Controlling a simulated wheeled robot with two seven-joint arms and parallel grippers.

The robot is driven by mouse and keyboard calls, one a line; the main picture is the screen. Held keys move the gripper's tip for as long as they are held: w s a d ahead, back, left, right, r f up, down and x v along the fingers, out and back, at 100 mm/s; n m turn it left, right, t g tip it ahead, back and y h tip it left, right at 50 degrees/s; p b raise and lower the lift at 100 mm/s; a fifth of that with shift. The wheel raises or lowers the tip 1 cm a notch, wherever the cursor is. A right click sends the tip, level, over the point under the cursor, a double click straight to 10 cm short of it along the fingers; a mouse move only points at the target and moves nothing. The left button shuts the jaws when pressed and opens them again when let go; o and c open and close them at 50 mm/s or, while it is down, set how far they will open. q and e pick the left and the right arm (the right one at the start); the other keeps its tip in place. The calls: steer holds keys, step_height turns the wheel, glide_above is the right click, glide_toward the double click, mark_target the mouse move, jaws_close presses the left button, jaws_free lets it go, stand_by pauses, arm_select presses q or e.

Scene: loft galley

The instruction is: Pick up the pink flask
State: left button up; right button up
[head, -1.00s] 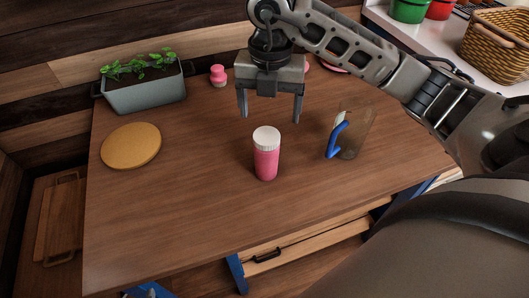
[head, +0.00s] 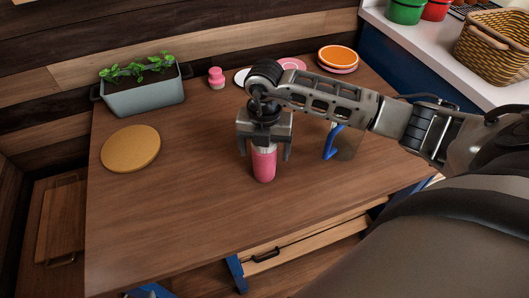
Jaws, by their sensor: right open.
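The pink flask (head: 264,167) stands upright on the wooden table, its white lid partly hidden by my right gripper. My right gripper (head: 264,155) is open and points down over the flask, with one finger to each side of its upper part. I cannot tell whether the fingers touch it. My left gripper is not in view.
A glass jug with a blue handle (head: 332,142) stands right of the flask, partly behind my arm. A round cork-coloured mat (head: 131,148), a planter (head: 145,97), a small pink bottle (head: 217,78) and plates (head: 338,57) lie around. The table's front left (head: 170,220) is clear.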

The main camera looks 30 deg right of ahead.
steer(key=c, duration=1.2)
